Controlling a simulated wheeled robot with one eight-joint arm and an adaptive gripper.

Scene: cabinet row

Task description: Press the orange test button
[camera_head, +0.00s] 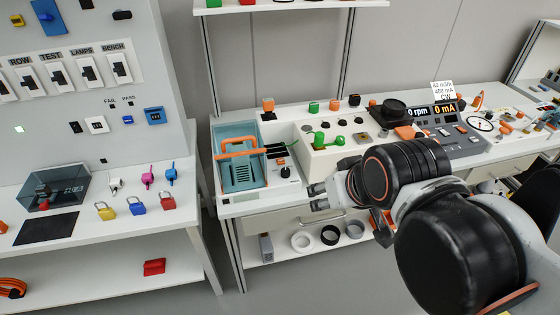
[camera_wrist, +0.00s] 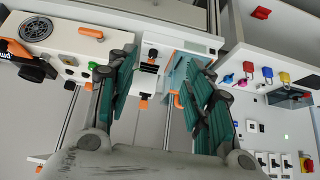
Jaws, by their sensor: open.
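My gripper (camera_head: 318,197) points left in the head view, in front of the middle bench. In the wrist view my gripper (camera_wrist: 160,62) is open, with teal pads apart and nothing held. No label shows which orange part is the test button. The wrist view shows a small orange piece (camera_wrist: 144,102) between the fingers. My gripper touches none of these visibly.
Left is a panel (camera_head: 70,75) with labelled switches, above several padlocks (camera_head: 137,207). Rings lie on the lower shelf (camera_head: 275,252).

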